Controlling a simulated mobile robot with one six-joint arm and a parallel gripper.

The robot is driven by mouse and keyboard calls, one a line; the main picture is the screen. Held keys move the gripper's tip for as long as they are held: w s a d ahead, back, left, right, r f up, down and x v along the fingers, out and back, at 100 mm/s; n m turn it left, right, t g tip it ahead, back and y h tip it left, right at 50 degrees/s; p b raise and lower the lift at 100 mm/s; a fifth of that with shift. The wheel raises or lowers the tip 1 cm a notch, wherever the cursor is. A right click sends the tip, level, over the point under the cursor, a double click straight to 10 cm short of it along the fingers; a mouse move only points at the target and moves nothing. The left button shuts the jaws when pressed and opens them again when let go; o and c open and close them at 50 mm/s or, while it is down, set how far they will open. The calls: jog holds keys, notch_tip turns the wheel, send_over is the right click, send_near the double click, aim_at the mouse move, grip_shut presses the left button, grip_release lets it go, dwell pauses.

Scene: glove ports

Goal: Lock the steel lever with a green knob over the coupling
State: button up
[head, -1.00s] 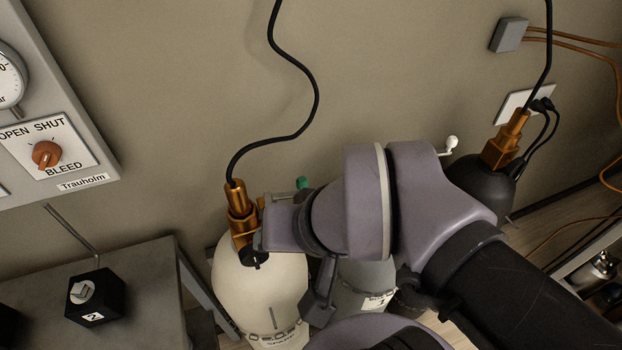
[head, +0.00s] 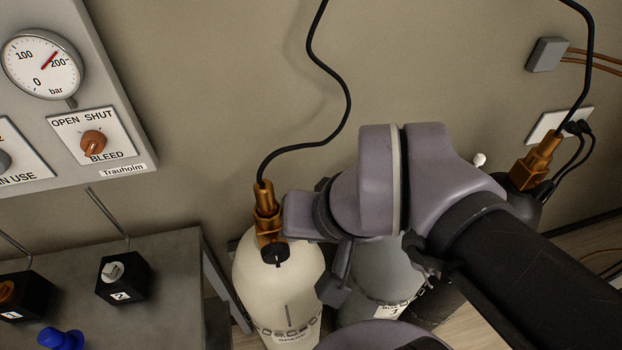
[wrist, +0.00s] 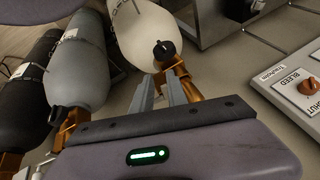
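The steel lever with the green knob does not show in either current view; my arm may hide it. A brass coupling (head: 267,212) with a black hose stands on the cream cylinder (head: 265,300), a black knob (head: 276,254) at its front. In the wrist view the brass fitting (wrist: 187,82) is just beyond my gripper (wrist: 160,84). Its two grey fingers are apart, with nothing visible held between them. In the head view, my wrist covers the space right of the coupling and hides the fingers.
A grey cylinder (head: 385,268) stands beside the cream one, and a dark cylinder with another brass coupling (head: 536,162) is farther right. A gauge panel (head: 125,85) hangs at left above a grey bench (head: 170,300) carrying black blocks.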

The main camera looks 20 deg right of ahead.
jog(key=w+d+r+g+p, duration=0.1)
jog(key=w+r+p, duration=0.1)
jog(key=r+p, duration=0.1)
jog(key=w+r+n+g+p, duration=0.1)
jog(key=w+r+p, duration=0.2)
jog(key=p, duration=0.3)
jog(key=w+d+r+n+g+h+p, duration=0.1)
jog(key=w+r+p, duration=0.2)
jog(key=r+p, duration=0.1)
jog(key=shift+w+d+r+g, duration=0.1)
jog(key=shift+d+r+g, duration=0.1)
jog(key=shift+d+g, duration=0.1)
grip_shut()
jog(key=w+d+f+n+g+h+p, duration=0.1)
jog(key=w+d+n+g+p, duration=0.2)
jog(key=p, duration=1)
jog(key=w+g, duration=0.1)
jog(key=w, duration=0.2)
jog(key=shift+d+f+n+p, duration=0.15)
jog(key=shift+d+n+p, duration=0.2)
jog(key=shift+d+n, duration=0.05)
jog(key=x, duration=1)
